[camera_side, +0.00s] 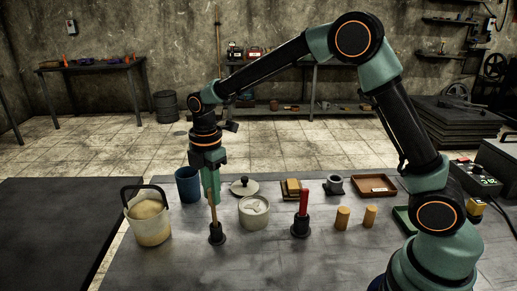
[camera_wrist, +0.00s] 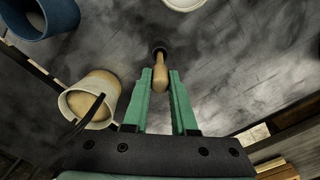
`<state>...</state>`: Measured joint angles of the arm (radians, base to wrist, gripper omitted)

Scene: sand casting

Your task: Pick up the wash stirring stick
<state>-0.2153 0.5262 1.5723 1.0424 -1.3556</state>
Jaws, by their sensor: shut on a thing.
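A bucket (camera_side: 150,228) and a blue cup (camera_side: 188,186) stand to the left. A red-handled tool (camera_side: 304,202) and two orange cylinders (camera_side: 342,217) are farther right. The front table is clear.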

